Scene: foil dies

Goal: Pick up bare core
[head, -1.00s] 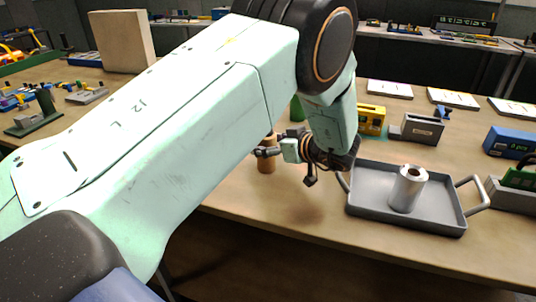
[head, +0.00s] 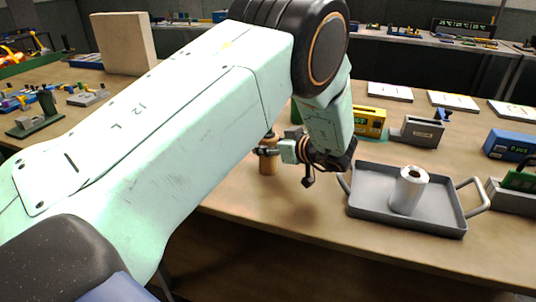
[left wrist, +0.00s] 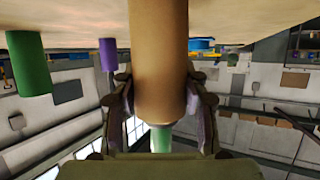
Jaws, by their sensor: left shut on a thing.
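The bare core (head: 268,164) is a plain tan-brown cylinder, upright near the middle of the bench in the head view, left of the grey tray (head: 362,206). My left gripper (head: 268,151) reaches it from the right and is shut on it. In the left wrist view the core (left wrist: 158,60) fills the middle between the two fingers of the gripper (left wrist: 160,105). Part of the core is hidden behind the fingers and arm in the head view. I cannot tell whether its base touches the bench. My right gripper is not in view.
A silver foil roll (head: 408,190) stands in the tray. A green cylinder (left wrist: 30,62) and a purple cylinder (left wrist: 108,54) are near the core in the wrist view. A yellow device (head: 371,121) and a grey block (head: 420,131) stand behind the tray. Bench front is clear.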

